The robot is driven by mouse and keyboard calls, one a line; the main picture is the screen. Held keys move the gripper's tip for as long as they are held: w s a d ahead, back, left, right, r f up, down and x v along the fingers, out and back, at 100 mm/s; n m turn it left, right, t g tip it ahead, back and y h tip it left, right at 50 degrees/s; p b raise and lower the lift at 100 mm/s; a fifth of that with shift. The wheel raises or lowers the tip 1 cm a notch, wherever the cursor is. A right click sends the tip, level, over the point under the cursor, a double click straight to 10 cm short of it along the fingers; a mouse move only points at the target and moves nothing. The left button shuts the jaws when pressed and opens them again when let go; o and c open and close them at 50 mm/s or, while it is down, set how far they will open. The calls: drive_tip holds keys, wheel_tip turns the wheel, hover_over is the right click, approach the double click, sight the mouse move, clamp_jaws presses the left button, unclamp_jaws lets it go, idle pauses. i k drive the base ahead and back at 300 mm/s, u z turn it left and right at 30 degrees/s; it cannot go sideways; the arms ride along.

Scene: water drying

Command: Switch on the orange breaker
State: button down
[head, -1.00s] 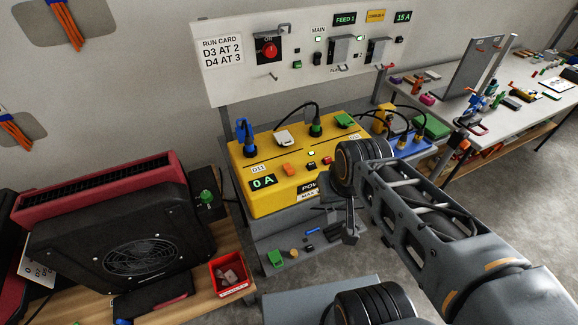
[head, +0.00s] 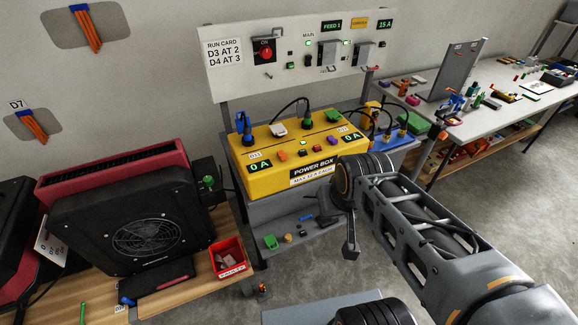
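The yellow power box (head: 262,183) stands on a grey stand in the middle of the head view. An orange breaker (head: 282,155) sits on its sloping top, left of a red switch (head: 317,150). A purple switch (head: 332,140) is farther right. I cannot tell which way the orange breaker is flipped. My gripper (head: 351,246) hangs low in front of the box's right end, clear of the orange breaker. Its fingers are seen edge-on and partly hidden by my wrist, so its opening is unclear.
Plugs and cables, including a blue plug (head: 243,125), rise from the box's back edge. A white panel (head: 290,85) stands behind it. A large black fan unit (head: 140,225) and a red bin (head: 228,258) are at left. A cluttered workbench (head: 440,110) is at right.

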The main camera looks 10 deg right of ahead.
sight(281, 154)
drive_tip(key=z, duration=0.55)
drive_tip(key=i, duration=0.6)
drive_tip(key=u, duration=1.9)
